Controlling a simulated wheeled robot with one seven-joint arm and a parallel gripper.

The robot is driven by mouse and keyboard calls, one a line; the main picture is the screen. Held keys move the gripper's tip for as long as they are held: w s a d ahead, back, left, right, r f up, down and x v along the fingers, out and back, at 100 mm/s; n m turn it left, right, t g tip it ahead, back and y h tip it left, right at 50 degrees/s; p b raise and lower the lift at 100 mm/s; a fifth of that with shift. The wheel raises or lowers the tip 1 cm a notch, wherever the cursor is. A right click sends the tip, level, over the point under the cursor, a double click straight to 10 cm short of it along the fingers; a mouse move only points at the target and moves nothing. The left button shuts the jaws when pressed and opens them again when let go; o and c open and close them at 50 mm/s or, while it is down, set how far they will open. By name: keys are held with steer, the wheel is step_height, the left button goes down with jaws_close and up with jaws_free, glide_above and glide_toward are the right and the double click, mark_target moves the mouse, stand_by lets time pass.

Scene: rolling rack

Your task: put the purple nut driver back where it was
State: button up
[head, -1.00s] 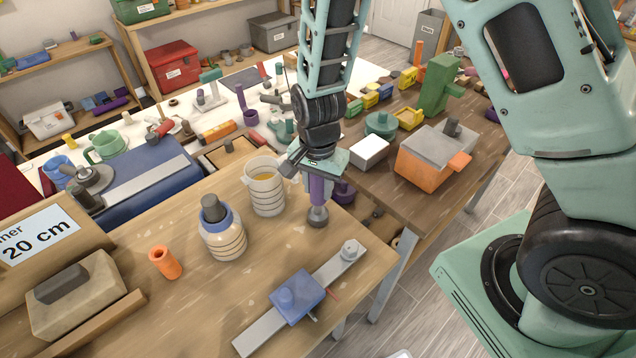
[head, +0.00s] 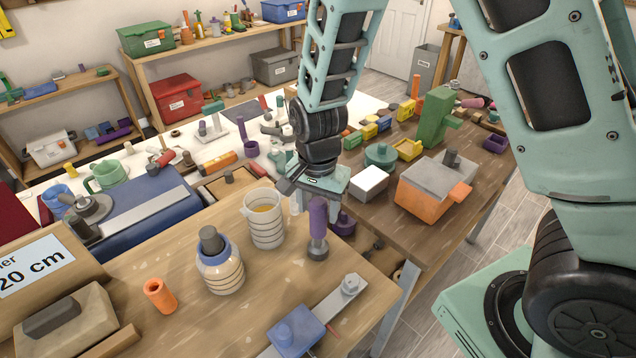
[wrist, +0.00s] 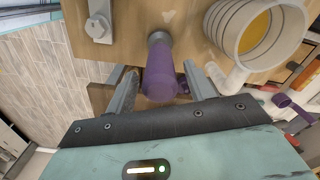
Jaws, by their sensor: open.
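The purple nut driver (head: 318,217) stands upright on the wooden tabletop near its right edge, grey end down and purple handle up. It also shows in the wrist view (wrist: 158,72). My gripper (head: 312,197) is open and empty at the far side of the handle, close to it. In the wrist view my two fingers (wrist: 160,88) are apart, with the handle showing between them. I cannot tell whether either finger touches it.
A striped mug (head: 265,228) with yellow contents stands just left of the driver. A striped bottle (head: 219,272), an orange tube (head: 159,295) and a metal bar with a blue block (head: 296,331) are nearer. Some wood between them is bare. A second workbench (head: 390,215) lies beyond.

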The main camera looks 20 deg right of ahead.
step_height(320, 180, up, 8)
steer(key=shift+r+b, duration=0.1)
steer(key=shift+b, duration=0.5)
steer(key=s+a+r+n, duration=0.2)
steer(key=s+a+n, duration=0.1)
steer(key=s+n, duration=0.6)
steer(key=s+a+r+n, duration=0.2)
steer(key=s+a+n, duration=0.1)
steer(key=s+n, duration=0.5)
steer(key=s, duration=0.3)
steer(key=shift+a+r+n+y, duration=0.2)
steer(key=shift+n+y, duration=0.1)
steer(key=shift+n, duration=0.1)
step_height(320, 180, down, 7)
steer(key=b, duration=0.7)
steer(key=shift+d, duration=0.1)
